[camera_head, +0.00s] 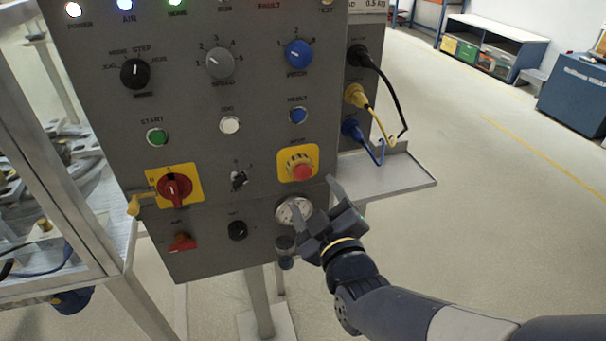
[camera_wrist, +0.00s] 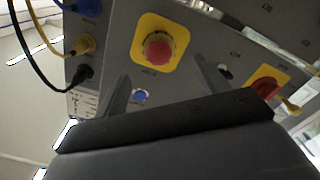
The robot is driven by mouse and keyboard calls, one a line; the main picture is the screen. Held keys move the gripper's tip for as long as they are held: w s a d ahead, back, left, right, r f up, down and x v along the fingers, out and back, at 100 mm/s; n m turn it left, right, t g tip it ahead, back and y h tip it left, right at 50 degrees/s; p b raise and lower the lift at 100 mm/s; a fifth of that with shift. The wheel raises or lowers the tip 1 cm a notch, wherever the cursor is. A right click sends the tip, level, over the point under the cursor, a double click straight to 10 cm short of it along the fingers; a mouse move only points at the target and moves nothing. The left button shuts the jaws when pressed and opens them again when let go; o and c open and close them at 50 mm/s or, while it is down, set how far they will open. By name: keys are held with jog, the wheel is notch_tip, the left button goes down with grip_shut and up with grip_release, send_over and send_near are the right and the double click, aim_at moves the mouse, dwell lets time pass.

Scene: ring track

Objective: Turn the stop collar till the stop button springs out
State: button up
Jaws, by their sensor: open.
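The stop button (camera_head: 302,172) is red and sits in a yellowish ring-shaped stop collar (camera_head: 293,160) on a yellow square plate (camera_head: 284,173), low on the right of the grey panel. In the wrist view the red button (camera_wrist: 160,51) shows face-on, with the collar's rim around it. My gripper (camera_head: 313,196) is just below the plate in the head view, open and empty. In the wrist view its two fingers (camera_wrist: 161,70) stand apart on either side below the button, not touching the collar. I cannot tell whether the button is in or out.
A red rotary switch (camera_head: 174,187) on a yellow plate sits left of the collar. A pale round fitting (camera_head: 291,209) is partly behind my gripper. Plugs with cables (camera_head: 360,95) and a metal shelf (camera_head: 400,176) stick out at the right. Open floor lies beyond.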

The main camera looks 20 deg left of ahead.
aim_at(305, 176)
jog(key=x, duration=0.7)
jog(key=shift+w+a, duration=0.1)
jog(key=shift+w, duration=0.35)
jog(key=shift+c, duration=0.2)
jog(key=c, duration=0.9)
jog(key=shift+c, duration=0.2)
